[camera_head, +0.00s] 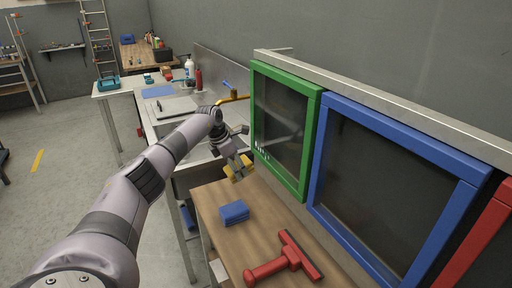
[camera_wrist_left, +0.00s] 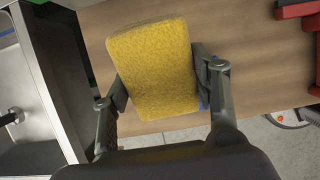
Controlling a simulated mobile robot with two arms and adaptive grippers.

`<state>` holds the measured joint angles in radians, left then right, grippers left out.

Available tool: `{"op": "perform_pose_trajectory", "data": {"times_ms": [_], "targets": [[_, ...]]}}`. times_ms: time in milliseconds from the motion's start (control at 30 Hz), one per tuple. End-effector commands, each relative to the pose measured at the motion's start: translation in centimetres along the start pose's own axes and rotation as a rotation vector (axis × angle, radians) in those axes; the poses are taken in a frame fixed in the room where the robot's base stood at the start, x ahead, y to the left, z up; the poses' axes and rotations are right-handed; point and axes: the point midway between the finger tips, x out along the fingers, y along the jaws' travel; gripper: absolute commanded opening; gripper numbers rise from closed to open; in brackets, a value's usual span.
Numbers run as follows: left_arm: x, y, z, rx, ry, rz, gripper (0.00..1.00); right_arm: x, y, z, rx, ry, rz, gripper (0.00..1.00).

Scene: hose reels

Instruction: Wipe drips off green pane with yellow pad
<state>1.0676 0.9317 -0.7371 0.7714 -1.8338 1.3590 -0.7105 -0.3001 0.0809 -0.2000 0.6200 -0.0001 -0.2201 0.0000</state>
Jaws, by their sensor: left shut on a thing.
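The green pane (camera_head: 284,122) is a dark glass panel in a green frame, fixed to a rail on the wall. Several small whitish drips (camera_head: 262,154) show low on its left side. My left gripper (camera_head: 238,170) is shut on the yellow pad (camera_head: 232,174), just left of the green pane's lower part and apart from it. In the left wrist view the yellow pad (camera_wrist_left: 153,68) sits between the two fingers of the left gripper (camera_wrist_left: 160,92), above the wooden table. My right gripper is not in view.
A blue sponge (camera_head: 234,213) and a red squeegee (camera_head: 284,260) lie on the wooden table (camera_head: 212,197) below the panes. A blue-framed pane (camera_head: 392,185) and a red-framed pane (camera_head: 480,240) hang to the right. A metal sink counter (camera_head: 178,128) stands behind my left arm.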

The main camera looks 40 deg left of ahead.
Motion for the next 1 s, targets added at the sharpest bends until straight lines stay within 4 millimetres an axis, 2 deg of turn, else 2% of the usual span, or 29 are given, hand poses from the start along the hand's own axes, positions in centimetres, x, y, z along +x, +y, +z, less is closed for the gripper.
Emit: {"op": "perform_pose_trajectory", "data": {"times_ms": [233, 500, 700, 1000], "targets": [[0.9, -0.2, 2.2, 0.002, -0.005, -0.001, 0.28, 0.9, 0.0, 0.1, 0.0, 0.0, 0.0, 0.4], [2.0, -0.4, 4.8, 0.001, -0.008, -0.001, 0.28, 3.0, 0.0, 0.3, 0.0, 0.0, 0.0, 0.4], [2.1, -0.5, 5.6, 0.001, -0.006, -0.001, 0.28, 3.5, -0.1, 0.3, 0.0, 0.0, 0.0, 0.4], [2.0, -0.5, 5.7, 0.001, -0.006, -0.001, 0.28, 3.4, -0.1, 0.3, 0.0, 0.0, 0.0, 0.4]]}}
